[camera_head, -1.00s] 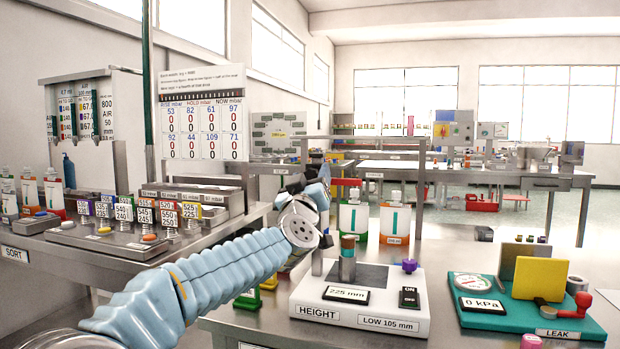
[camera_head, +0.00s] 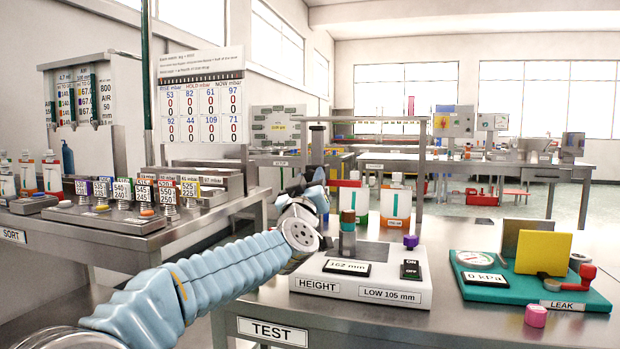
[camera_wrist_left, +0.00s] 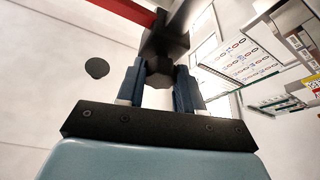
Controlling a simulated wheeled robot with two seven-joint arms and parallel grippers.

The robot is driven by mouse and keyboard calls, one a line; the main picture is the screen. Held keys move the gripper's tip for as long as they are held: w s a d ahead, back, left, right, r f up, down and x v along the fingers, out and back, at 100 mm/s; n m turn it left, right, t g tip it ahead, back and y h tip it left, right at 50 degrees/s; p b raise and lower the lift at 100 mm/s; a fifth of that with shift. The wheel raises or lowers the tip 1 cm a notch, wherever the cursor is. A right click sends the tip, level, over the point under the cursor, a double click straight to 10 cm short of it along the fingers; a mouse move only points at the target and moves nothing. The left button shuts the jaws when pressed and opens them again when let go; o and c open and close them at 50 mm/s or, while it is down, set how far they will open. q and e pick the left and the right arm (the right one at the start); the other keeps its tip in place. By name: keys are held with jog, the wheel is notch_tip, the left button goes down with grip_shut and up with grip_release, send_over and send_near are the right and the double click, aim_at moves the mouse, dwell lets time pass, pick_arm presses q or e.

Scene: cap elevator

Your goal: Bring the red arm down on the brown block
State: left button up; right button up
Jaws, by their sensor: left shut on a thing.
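The red arm (camera_head: 347,183) juts sideways from the height gauge's upright post (camera_head: 317,150), level and a short gap above the brown block (camera_head: 348,198). The brown block tops a small stack with a teal part (camera_head: 348,216) and a grey cylinder (camera_head: 347,240) on the gauge's white base (camera_head: 300,272). My left gripper (camera_head: 318,188) is at the post, shut on the dark slider that carries the red arm. In the left wrist view its blue fingers (camera_wrist_left: 160,88) close on the dark slider (camera_wrist_left: 162,45), and the red arm (camera_wrist_left: 122,12) shows above. The gauge display (camera_head: 346,267) reads 162 mm. My right gripper does not show.
A purple cap (camera_head: 411,242) stands on the gauge base, behind the ON/OFF switch (camera_head: 411,269). A green leak tester (camera_head: 530,290) stands to the right, with a pink cap (camera_head: 536,316) before it. Bottles (camera_head: 395,207) stand behind the gauge.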

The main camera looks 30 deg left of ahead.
pick_arm(q)
jog(key=shift+f, duration=0.85)
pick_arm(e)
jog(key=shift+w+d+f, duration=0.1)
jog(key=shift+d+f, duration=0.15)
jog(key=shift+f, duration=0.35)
pick_arm(q)
jog(key=o, duration=0.9)
jog(key=shift+o, duration=0.2)
jog(key=b+v, duration=0.2)
jog(key=v, duration=1.1)
jog(key=shift+s, duration=0.35)
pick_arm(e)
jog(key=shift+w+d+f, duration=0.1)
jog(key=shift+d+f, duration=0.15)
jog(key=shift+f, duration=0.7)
pick_arm(q)
jog(key=shift+d+f, duration=0.15)
